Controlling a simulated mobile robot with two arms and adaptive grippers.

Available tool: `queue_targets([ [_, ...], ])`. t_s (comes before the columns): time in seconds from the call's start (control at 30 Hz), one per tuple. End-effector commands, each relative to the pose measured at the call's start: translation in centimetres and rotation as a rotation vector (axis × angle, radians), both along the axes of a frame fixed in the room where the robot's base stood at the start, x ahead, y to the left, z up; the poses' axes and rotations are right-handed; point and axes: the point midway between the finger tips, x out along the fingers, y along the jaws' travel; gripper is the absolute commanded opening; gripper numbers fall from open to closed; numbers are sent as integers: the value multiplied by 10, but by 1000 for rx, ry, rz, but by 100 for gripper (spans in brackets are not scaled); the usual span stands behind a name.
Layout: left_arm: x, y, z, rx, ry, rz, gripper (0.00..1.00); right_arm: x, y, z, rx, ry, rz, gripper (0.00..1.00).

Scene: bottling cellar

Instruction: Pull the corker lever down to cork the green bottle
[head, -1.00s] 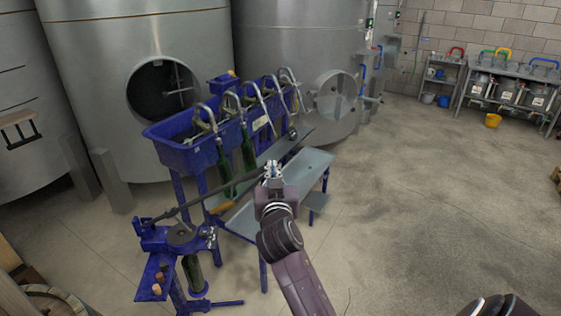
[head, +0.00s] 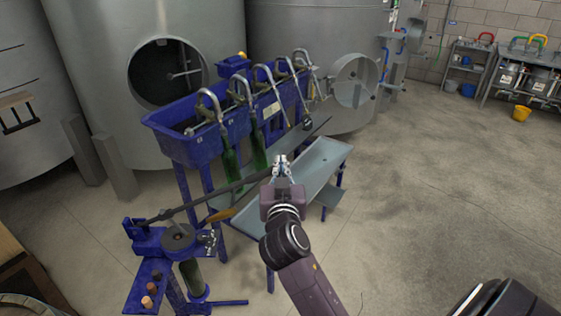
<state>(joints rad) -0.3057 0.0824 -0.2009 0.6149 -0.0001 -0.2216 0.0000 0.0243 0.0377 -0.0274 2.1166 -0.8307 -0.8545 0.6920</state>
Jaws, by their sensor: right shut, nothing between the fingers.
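The blue floor corker (head: 150,240) stands at the lower left. The green bottle (head: 192,279) stands upright in it, under the round head; its top is hidden. A long dark lever (head: 195,203) runs from the corker up and to the right, passing behind my right gripper. A shorter piece with an orange-brown grip (head: 220,215) shows just below it. My right gripper (head: 281,163) is shut and empty, overlapping the lever's line in the head view; whether it touches the lever I cannot tell. My left gripper is out of view.
A blue filler trough (head: 185,148) with several spouts and green bottles (head: 259,150) stands behind the corker, with a grey drip tray (head: 320,165) close to my right gripper. Corks (head: 148,302) sit on the corker's side shelf. Open floor lies to the right.

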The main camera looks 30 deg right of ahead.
Motion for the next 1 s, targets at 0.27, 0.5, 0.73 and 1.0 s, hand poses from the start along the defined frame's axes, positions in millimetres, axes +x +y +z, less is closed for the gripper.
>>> queue_targets([
  [0.27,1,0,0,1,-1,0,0,0,0,0,-1,-1,0,0],
  [0.5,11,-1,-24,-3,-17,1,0,-6,-9,-27,34,-17,-2,0],
  [0.73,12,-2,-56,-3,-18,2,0,-15,-23,-64,96,-52,-3,0],
  [1.0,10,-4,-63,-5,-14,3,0,-18,-29,-73,122,-69,-2,0],
])
